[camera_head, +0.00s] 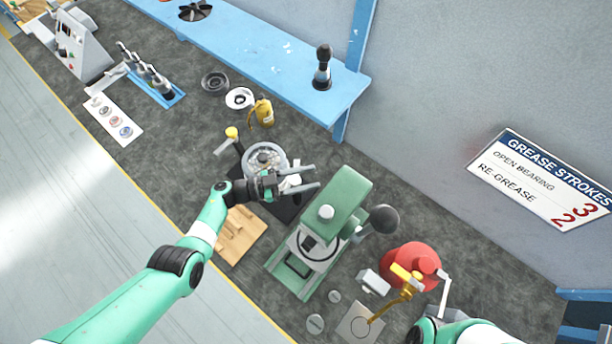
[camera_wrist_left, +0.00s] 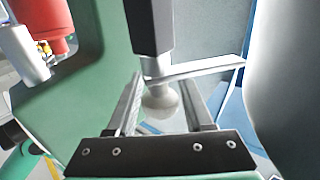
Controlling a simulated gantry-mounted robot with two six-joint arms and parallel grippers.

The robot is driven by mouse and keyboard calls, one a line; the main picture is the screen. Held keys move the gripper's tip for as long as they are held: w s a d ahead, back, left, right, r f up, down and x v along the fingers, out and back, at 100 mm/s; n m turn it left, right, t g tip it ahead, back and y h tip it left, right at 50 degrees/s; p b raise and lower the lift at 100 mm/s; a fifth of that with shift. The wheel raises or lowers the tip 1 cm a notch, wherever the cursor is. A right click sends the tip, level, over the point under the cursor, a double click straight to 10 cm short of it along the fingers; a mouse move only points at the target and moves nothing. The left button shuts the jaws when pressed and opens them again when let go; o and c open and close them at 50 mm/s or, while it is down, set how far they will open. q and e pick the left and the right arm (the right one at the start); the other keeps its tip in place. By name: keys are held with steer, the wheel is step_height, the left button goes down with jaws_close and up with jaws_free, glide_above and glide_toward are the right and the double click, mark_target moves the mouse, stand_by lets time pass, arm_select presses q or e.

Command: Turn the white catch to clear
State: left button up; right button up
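My left gripper (camera_head: 316,177) reaches over the round clear-topped housing (camera_head: 262,158) on a dark base, its two fingers apart and pointing right. A small white part (camera_head: 295,168), possibly the white catch, shows beside the fingers, partly hidden by them. In the left wrist view, the open gripper (camera_wrist_left: 160,78) has a pale rounded knob (camera_wrist_left: 161,102) between its fingers, below a dark post (camera_wrist_left: 151,25). I cannot tell whether the fingers touch the knob.
A green press (camera_head: 345,190) stands close right of the left gripper. A red container (camera_head: 412,262) is farther right. A wooden block (camera_head: 240,238) lies below the housing. A blue shelf (camera_head: 270,52) runs along the wall.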

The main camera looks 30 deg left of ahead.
arm_select(q)
steer(key=shift+o, duration=1)
steer(key=p+v, duration=0.1)
steer(key=v, duration=1)
steer(key=shift+s+a, duration=0.2)
steer(key=shift+a, duration=0.05)
